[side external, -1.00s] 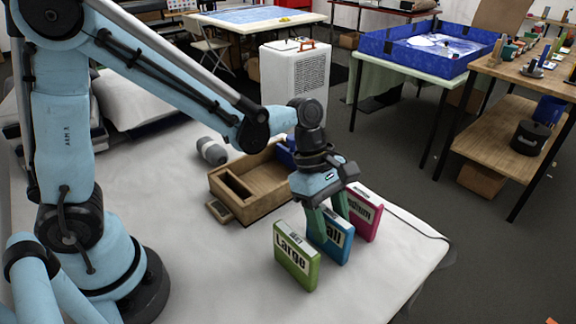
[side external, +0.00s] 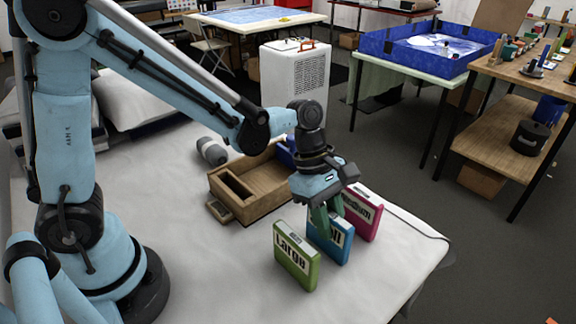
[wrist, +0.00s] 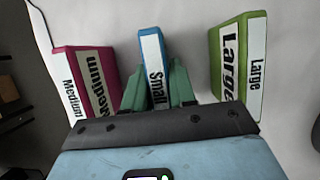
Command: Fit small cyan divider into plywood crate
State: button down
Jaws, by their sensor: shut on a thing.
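The cyan divider (side external: 329,240), labelled "Small", stands upright on the table between two other dividers. My gripper (side external: 326,217) is above it with its green fingers shut on its upper part. In the wrist view the divider (wrist: 153,62) lies between the two fingertips (wrist: 157,88). Its lower edge still appears to be at the table surface. The plywood crate (side external: 243,207) sits behind and to the left of the gripper, with a small slot compartment at its left end. Part of the crate's right side is hidden by my arm.
A green "Large" divider (side external: 296,258) stands left of the cyan one, and a magenta "Medium" divider (side external: 362,213) stands right of it. A blue object (side external: 285,152) is at the crate's far end. A grey cylinder (side external: 212,151) and a small box (side external: 219,210) lie near the crate.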

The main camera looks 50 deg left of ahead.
jog(key=shift+r, duration=0.1)
notch_tip(320, 180, up, 10)
jog(key=shift+f, duration=0.25)
jog(key=shift+a+r, duration=0.15)
jog(key=shift+r, duration=0.15)
jog(key=s+a+r, duration=0.2)
jog(key=s+a, duration=0.8)
jog(key=a, duration=0.1)
jog(key=shift+w+a+f, duration=0.6)
jog(key=shift+a+f, duration=1.2)
jog(key=shift+f, duration=0.05)
jog(key=shift+w+a+f, duration=0.65)
jog(key=shift+a+f, duration=1.15)
jog(key=shift+w+a+f, duration=0.6)
jog(key=shift+a+f, duration=1.2)
jog(key=shift+f, duration=0.05)
jog(key=shift+f, duration=0.2)
